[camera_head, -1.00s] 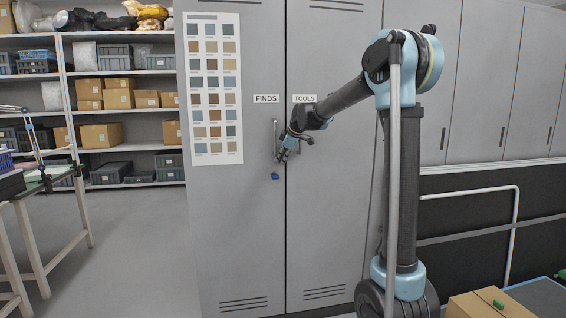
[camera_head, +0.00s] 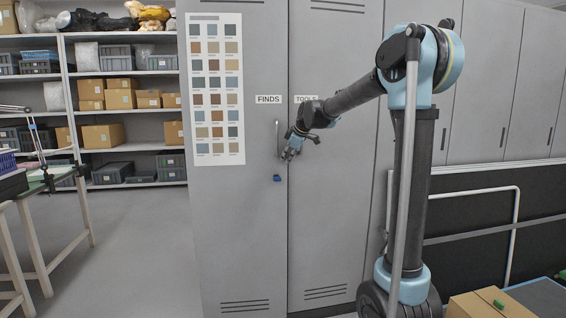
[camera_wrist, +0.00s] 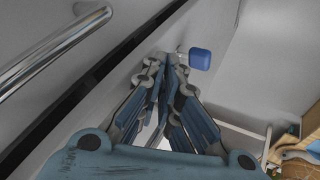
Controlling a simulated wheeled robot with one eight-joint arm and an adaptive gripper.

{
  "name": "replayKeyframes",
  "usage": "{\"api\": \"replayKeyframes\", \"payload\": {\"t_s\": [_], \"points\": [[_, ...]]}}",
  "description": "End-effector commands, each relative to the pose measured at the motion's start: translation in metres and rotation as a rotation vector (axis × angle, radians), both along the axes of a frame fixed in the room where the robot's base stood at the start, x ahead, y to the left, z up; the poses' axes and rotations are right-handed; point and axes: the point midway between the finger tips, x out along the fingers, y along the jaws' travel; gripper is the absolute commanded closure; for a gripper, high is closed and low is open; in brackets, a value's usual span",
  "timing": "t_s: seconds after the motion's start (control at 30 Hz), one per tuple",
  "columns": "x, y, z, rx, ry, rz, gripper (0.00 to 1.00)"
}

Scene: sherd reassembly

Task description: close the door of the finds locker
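The finds locker door (camera_head: 240,225) is the tall grey door labelled FINDS. In the head view it stands flush, or nearly so, with the TOOLS door (camera_head: 335,220), with a thin dark line between them. Its upright bar handle (camera_head: 278,138) also shows in the wrist view (camera_wrist: 55,48). A blue key tag (camera_head: 277,178) hangs below the handle and shows in the wrist view (camera_wrist: 200,59). My gripper (camera_head: 289,155) is just right of the handle, by the door seam. In the wrist view its fingers (camera_wrist: 166,62) meet at the tips with nothing visible between them. Contact with the door cannot be told.
A colour chart (camera_head: 214,90) is on the FINDS door. Shelves with boxes (camera_head: 102,135) stand at the back left, and a table (camera_head: 60,182) at the left. A cardboard box (camera_head: 485,304) is at the lower right. The floor left of the locker is clear.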

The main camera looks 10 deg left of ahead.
Motion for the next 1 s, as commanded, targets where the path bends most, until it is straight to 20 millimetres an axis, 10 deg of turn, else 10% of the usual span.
{"api": "replayKeyframes", "payload": {"t_s": [0.57,1.0], "points": [[-0.030,-0.039,0.066,-0.003,0.001,0.005,1.00],[-0.101,0.002,0.059,-0.494,-0.215,0.496,1.00]]}}
